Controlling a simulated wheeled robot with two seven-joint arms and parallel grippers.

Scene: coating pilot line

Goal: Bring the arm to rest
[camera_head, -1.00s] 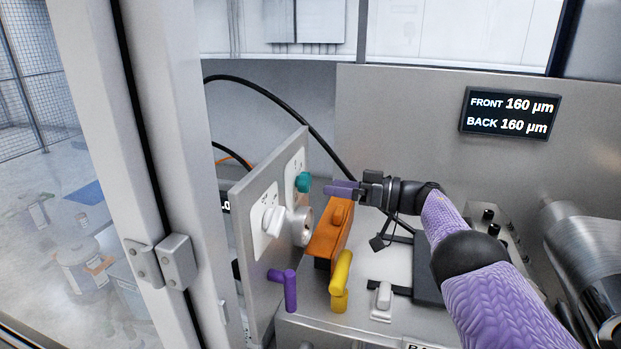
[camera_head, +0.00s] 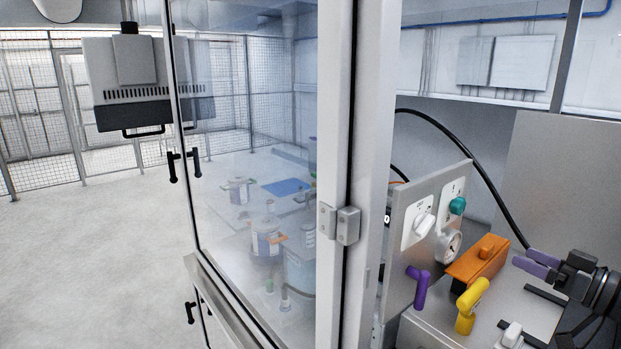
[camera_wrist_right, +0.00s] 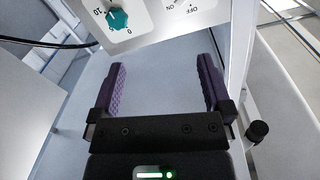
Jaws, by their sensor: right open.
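My right gripper (camera_head: 537,263) is at the lower right of the head view, with purple fingers pointing left toward the control panel (camera_head: 403,290). In the right wrist view its two purple fingers (camera_wrist_right: 165,85) stand wide apart with nothing between them. The panel's teal knob (camera_head: 457,206) is up and left of the fingers, apart from them; it also shows in the wrist view (camera_wrist_right: 118,20). An orange block (camera_head: 478,262) sits between the gripper and the panel. My left gripper is not in view.
A white knob (camera_head: 424,225), a round gauge (camera_head: 449,246), a purple handle (camera_head: 419,287) and a yellow handle (camera_head: 467,308) are close by. A black cable (camera_head: 470,160) arches behind. A white door post (camera_head: 357,180) stands left. Open floor (camera_head: 90,260) lies far left.

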